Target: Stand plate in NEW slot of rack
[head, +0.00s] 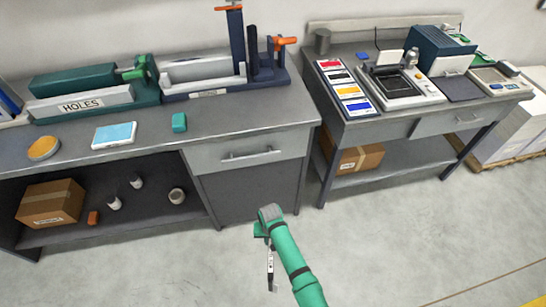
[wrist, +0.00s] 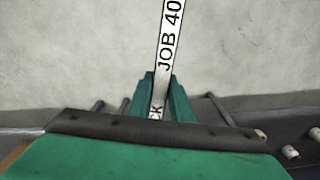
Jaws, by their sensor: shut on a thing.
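My gripper (head: 268,236) is at the end of my green arm, over the floor in front of the benches. It is shut on a thin plate (head: 271,270), which hangs edge-on below it, pale with a dark part. In the wrist view, the plate (wrist: 169,45) is a narrow white strip with "JOB 40" on it, pinched between the green jaws (wrist: 161,100) of my gripper. The rest of its lettering is cut off or covered. I cannot make out a rack with a slot marked NEW.
The right bench holds colored cards (head: 344,88) and machines. The floor (head: 400,230) is clear.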

